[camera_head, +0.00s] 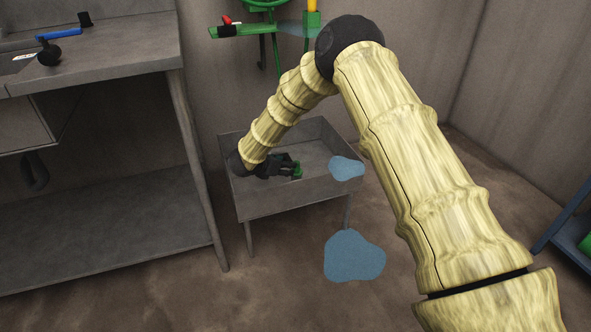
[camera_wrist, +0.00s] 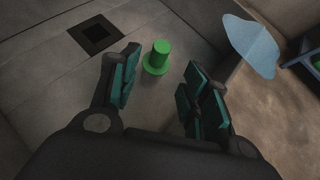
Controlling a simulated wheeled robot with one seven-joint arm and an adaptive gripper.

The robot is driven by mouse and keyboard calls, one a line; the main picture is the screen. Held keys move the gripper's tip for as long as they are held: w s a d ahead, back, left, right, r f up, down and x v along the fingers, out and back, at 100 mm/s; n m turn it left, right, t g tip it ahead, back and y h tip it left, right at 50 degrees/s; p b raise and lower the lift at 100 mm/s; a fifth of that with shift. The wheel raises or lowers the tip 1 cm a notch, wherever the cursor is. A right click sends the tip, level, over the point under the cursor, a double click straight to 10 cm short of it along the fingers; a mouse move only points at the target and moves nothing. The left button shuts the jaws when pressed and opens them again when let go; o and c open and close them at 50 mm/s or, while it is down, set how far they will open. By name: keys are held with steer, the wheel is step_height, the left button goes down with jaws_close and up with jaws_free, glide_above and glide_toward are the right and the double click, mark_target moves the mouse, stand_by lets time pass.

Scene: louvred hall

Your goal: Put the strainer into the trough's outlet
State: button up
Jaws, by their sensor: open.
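The strainer appears as a small green piece with a round flange and a raised cylinder (camera_wrist: 157,56). It stands on the floor of the grey trough (camera_head: 290,206). In the head view the green strainer (camera_head: 298,172) shows just beyond my fingertips. The outlet is a dark square opening (camera_wrist: 97,34) in the trough floor, to the left of the strainer in the wrist view. My gripper (camera_wrist: 160,92) is open and empty, with the strainer ahead of and between its fingers, apart from them. The outlet is hidden in the head view.
A blue puddle-like patch (camera_head: 347,168) shows at the trough's right side, and a larger one (camera_head: 354,256) on the floor in front. A grey workbench (camera_head: 110,50) stands at left. A green stand (camera_head: 262,30) is behind the trough. A blue frame (camera_head: 568,220) is at right.

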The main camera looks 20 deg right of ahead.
mark_target(295, 173)
steer(key=shift+b+x, duration=1.5)
steer(key=shift+x, duration=2.6)
jaws_close()
